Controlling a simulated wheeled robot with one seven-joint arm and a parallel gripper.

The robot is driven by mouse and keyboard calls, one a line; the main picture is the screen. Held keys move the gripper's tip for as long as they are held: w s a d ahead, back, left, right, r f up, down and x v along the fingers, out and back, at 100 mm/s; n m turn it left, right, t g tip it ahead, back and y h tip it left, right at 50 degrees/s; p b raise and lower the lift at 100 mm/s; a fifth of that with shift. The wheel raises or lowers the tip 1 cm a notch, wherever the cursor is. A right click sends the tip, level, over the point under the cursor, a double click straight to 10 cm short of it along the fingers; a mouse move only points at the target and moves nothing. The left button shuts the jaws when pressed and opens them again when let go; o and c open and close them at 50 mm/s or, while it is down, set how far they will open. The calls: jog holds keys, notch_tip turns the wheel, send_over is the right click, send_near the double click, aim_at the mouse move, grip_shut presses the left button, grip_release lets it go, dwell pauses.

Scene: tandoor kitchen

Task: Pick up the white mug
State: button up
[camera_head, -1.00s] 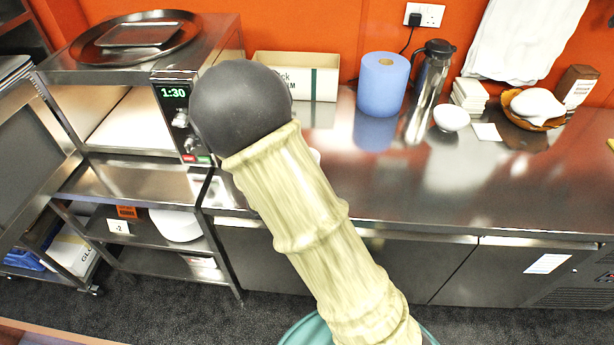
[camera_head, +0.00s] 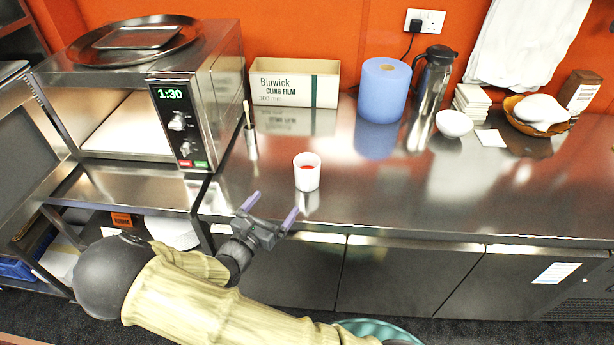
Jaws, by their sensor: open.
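A white mug (camera_head: 307,178) with something red inside stands upright on the steel counter, near its front edge, left of the middle of the view. No handle can be made out. My gripper (camera_head: 269,207) is open and empty, its two purple fingers apart. In the picture it is below and to the left of the mug, around the counter's front edge, with the fingers pointing up toward the counter. It is apart from the mug.
A cling film box (camera_head: 295,88), a blue paper roll (camera_head: 382,92), a steel flask (camera_head: 430,85) and a white bowl (camera_head: 453,123) stand farther back. A small steel holder with a stick (camera_head: 250,137) and an oven (camera_head: 150,105) are to the left. The counter (camera_head: 400,200) right of the mug is clear.

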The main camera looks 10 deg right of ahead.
aim_at(301, 170)
jog(key=p+x, duration=0.2)
jog(key=x, duration=1)
jog(key=p+x, duration=0.2)
jog(key=x, duration=0.3)
jog(key=shift+d, duration=0.15)
jog(key=shift+c, duration=0.3)
jog(key=shift+r, duration=0.1)
jog(key=c, duration=1.3)
jog(key=shift+r, duration=0.1)
jog(key=shift+c, duration=0.2)
notch_tip(301, 170, up, 10)
jog(key=b, duration=0.1)
dwell(0.4)
